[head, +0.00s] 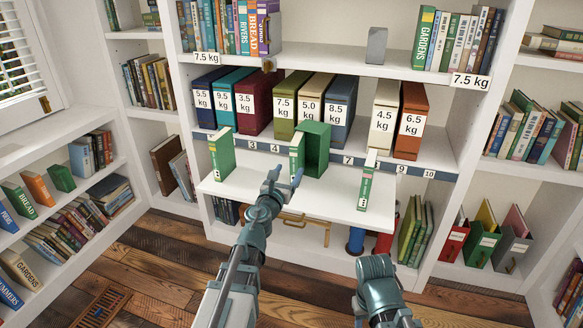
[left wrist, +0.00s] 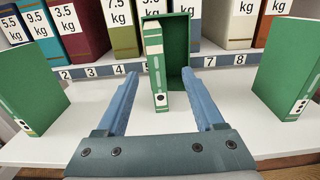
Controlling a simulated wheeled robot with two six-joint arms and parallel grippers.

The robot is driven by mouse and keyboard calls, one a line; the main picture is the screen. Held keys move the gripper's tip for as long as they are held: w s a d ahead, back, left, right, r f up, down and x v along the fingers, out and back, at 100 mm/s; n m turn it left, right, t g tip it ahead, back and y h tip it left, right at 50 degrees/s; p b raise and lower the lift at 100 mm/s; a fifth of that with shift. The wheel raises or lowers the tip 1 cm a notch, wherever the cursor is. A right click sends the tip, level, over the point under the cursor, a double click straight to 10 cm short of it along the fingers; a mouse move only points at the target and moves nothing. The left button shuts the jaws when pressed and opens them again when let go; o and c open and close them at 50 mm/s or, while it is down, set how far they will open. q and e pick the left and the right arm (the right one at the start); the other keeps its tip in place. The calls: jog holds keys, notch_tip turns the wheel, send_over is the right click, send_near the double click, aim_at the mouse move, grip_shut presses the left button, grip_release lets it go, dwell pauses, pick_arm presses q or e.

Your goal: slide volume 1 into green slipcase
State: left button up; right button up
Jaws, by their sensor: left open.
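The green slipcase (head: 316,145) stands upright on the white ledge, its open side toward me. A slim green volume (left wrist: 153,65) with one dark mark low on its spine stands upright at the slipcase's left side, its spine forward; how deep it sits inside is unclear. Empty room shows inside the slipcase (left wrist: 178,50) to its right. My left gripper (head: 284,182) is open in front of them; in the left wrist view its fingers (left wrist: 160,93) flank the volume without visible contact. Other green volumes stand at left (head: 222,156) and right (head: 366,186).
The ledge is clear between the slipcase and the right volume.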

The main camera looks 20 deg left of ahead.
aim_at(293, 146)
dwell(0.3)
pick_arm(q)
jog(key=shift+r, duration=0.2)
jog(key=c, duration=0.4)
jog(key=r+m+p, duration=0.1)
jog(key=s+r+m+p, duration=0.1)
jog(key=m, duration=0.1)
jog(key=r+m+p, duration=0.1)
jog(key=m+p, duration=0.1)
jog(key=shift+s+a+r, duration=0.25)
jog(key=shift+s+r, duration=0.1)
grip_shut()
jog(key=shift+s+a+r+m+p, duration=0.15)
jog(key=shift+r+m+p, duration=0.15)
jog(key=shift+m, duration=0.25)
jog(key=shift+s+d+r+m+p, duration=0.15)
jog(key=shift+m+p, duration=0.1)
jog(key=shift+m, duration=0.3)
jog(key=shift+w+a, duration=0.1)
jog(key=shift+w, duration=0.05)
jog(key=shift+w, duration=2.9)
